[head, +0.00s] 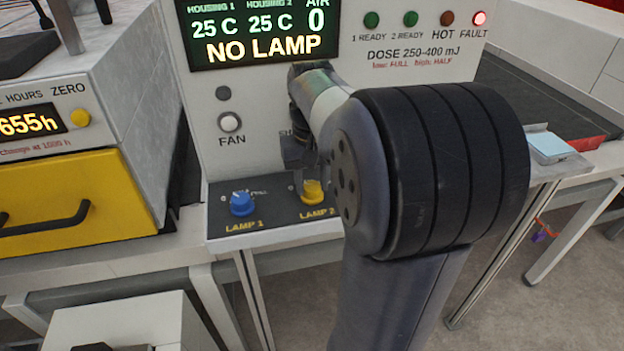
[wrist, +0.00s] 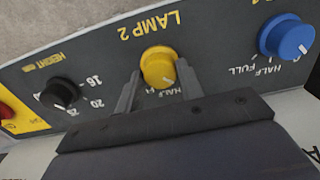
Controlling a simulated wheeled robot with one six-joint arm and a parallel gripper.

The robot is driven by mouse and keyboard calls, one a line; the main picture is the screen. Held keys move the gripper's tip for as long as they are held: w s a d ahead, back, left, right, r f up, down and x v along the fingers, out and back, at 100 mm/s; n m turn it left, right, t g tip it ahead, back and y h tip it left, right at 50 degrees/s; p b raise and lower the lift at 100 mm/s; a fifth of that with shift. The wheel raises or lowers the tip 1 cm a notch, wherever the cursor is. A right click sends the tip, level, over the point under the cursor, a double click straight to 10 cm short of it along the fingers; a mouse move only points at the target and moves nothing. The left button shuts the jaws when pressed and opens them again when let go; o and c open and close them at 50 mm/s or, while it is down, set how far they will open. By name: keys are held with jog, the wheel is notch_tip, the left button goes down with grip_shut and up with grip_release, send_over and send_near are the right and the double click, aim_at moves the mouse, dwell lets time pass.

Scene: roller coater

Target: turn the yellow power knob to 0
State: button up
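The yellow power knob (head: 313,191), labelled LAMP 2, sits on the dark sloping control panel, right of the blue LAMP 1 knob (head: 242,204). In the wrist view, the yellow knob (wrist: 157,67) has its pale pointer mark toward the HALF lettering. The 0 mark is hidden there. My gripper (head: 304,168) is down at this knob. In the wrist view my gripper (wrist: 158,76) is open, with one finger on each side of the knob. The right finger is very close to it and the left finger shows a small gap. Contact is unclear.
In the wrist view, a black HEIGHT knob (wrist: 59,93) and part of a red control (wrist: 5,111) lie left of the yellow knob. The display (head: 262,35) reads NO LAMP, and the FAULT light (head: 479,18) is lit. A yellow drawer (head: 75,200) stands left.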

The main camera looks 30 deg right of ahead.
aim_at(312, 186)
jog(key=o, duration=0.4)
jog(key=shift+o, duration=0.2)
notch_tip(312, 186, up, 11)
jog(key=shift+p, duration=0.35)
jog(key=shift+f, duration=0.15)
notch_tip(312, 186, down, 11)
jog(key=shift+r+b, duration=0.1)
jog(key=shift+b, duration=0.3)
jog(key=shift+r, duration=0.1)
dwell(0.4)
